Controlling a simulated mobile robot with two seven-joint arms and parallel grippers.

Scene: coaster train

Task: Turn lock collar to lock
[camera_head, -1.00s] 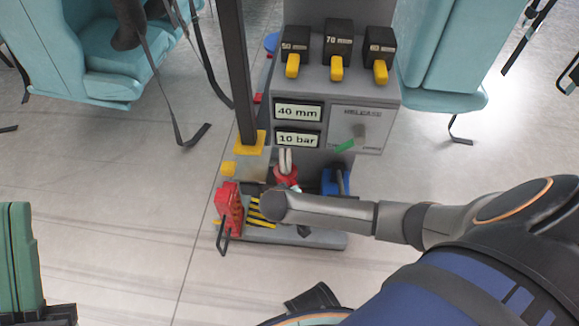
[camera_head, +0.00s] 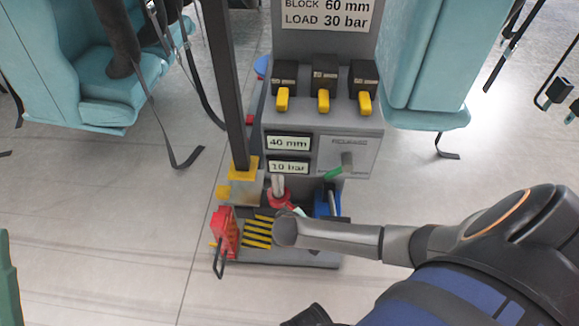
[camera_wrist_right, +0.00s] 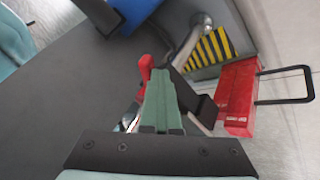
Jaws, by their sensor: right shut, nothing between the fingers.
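A red collar (camera_head: 279,197) sits around the pale upright rods low on the grey machine in the head view; it is small there and its turn position cannot be read. In the right wrist view a red lever-like part (camera_wrist_right: 146,66), apparently of this collar, shows just left of my right gripper's fingertips (camera_wrist_right: 160,74). These green fingers are shut with nothing between them and partly cover the red part; contact cannot be told. In the head view my right arm reaches in from the right, and its gripper (camera_head: 299,211) is mostly hidden.
A red box with a black handle (camera_head: 225,232) stands left of a yellow-black striped plate (camera_head: 257,231). A blue part (camera_head: 325,201) stands right of the collar. Above are panels reading 40 mm (camera_head: 289,144) and 10 bar, a green-tipped lever (camera_head: 335,173) and yellow-handled levers.

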